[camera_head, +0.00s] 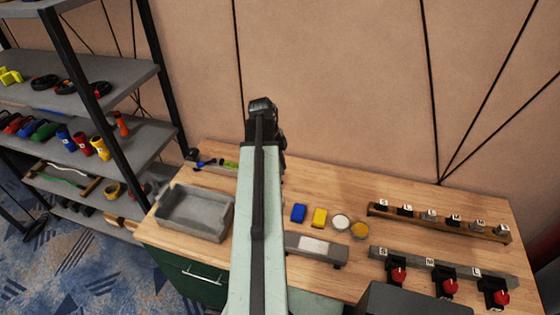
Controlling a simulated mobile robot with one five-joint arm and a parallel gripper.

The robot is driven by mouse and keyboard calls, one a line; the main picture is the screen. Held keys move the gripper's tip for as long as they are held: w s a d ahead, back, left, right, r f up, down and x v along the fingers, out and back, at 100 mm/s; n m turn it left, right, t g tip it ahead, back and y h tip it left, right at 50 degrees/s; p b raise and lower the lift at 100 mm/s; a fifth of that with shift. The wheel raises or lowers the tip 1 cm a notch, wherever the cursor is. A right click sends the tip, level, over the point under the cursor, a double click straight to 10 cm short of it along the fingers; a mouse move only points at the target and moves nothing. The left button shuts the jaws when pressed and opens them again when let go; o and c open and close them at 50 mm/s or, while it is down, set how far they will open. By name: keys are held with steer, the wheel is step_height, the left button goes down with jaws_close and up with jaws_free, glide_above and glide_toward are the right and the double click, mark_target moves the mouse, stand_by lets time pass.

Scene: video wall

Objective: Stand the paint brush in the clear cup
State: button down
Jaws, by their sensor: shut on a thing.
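My arm reaches away from me over the workbench, and its dark end with my gripper (266,112) shows against the wall above the back edge. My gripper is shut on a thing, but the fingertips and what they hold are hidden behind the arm. I cannot make out the paint brush anywhere in view. No clear cup can be told for sure; it may be hidden behind my arm.
The wooden workbench (330,190) holds a grey tray (163,214), a blue block (298,213), a yellow block (319,217), a white round item (341,221) and a yellow one (360,230). Labelled racks (440,221) stand at right. A shelf unit (112,84) is at left.

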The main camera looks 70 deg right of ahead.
step_height(320, 180, down, 13)
steer(key=b, duration=1.2)
steer(key=shift+b, duration=0.4)
steer(key=shift+r, duration=0.1)
steer(key=c, duration=1.3)
jaws_free()
steer(key=p+v, duration=0.8)
steer(key=shift+w, duration=0.15)
